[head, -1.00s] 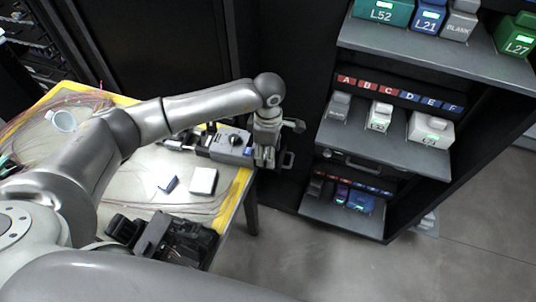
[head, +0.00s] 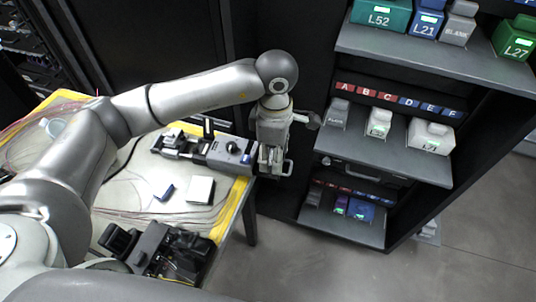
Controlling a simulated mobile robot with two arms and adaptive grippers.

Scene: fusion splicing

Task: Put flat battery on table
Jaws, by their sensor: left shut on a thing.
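My left gripper (head: 270,158) points down at the right edge of the table (head: 240,192), just right of a grey unit (head: 222,151) with a black knob. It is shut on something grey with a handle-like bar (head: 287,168). The fingers hide most of that thing, so I cannot tell for sure that it is the flat battery or whether it touches the unit. A small blue part (head: 247,158) shows at the unit's right end. My right gripper is not in view.
A white box (head: 200,189), a small blue piece (head: 164,192) and a black device (head: 165,250) lie on the table. Bare tabletop shows around the white box.

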